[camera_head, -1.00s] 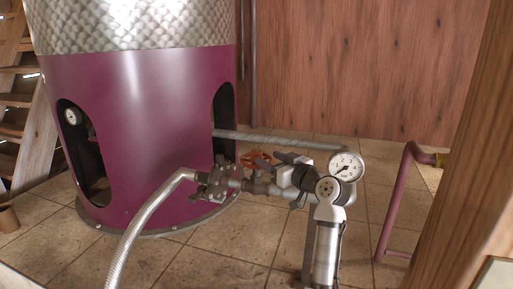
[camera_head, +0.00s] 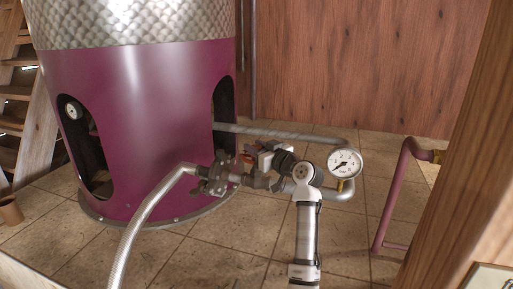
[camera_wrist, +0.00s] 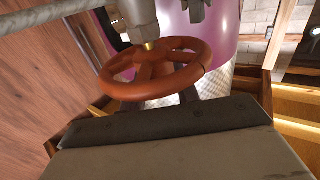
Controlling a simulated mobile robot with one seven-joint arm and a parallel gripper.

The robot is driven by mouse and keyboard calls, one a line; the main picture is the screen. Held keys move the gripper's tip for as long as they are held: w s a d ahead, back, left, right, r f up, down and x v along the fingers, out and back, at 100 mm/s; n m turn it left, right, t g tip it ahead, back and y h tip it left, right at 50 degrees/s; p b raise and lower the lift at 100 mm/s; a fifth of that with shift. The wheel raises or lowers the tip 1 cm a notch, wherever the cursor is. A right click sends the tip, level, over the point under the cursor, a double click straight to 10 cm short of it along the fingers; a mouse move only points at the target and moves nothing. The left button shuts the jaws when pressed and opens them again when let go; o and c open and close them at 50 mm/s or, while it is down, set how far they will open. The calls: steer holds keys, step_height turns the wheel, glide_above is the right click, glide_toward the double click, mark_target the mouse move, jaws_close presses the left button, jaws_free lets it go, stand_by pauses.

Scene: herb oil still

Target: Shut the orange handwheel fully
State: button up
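The orange handwheel (camera_wrist: 155,68) fills the upper middle of the wrist view, on a brass-coloured stem below a metal valve body (camera_wrist: 140,18). In the head view, only a small bit of the handwheel (camera_head: 246,156) shows; my gripper hides most of it. My gripper (camera_wrist: 160,100) is right at the wheel. Its two dark fingers stand apart and reach up to the near rim, partly hidden by it. Whether they touch the rim cannot be told. In the head view my gripper (camera_head: 254,154) points left, toward the wheel.
A pipe valve (camera_head: 215,182) with a braided hose (camera_head: 140,220) sits in front of the purple still (camera_head: 145,130). A pressure gauge (camera_head: 344,162) stands right of my wrist. A purple pipe (camera_head: 392,195) and a wooden post (camera_head: 465,150) are at the right. Tiled floor lies open in front.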

steer(key=c, duration=0.3)
steer(key=shift+h, duration=0.3)
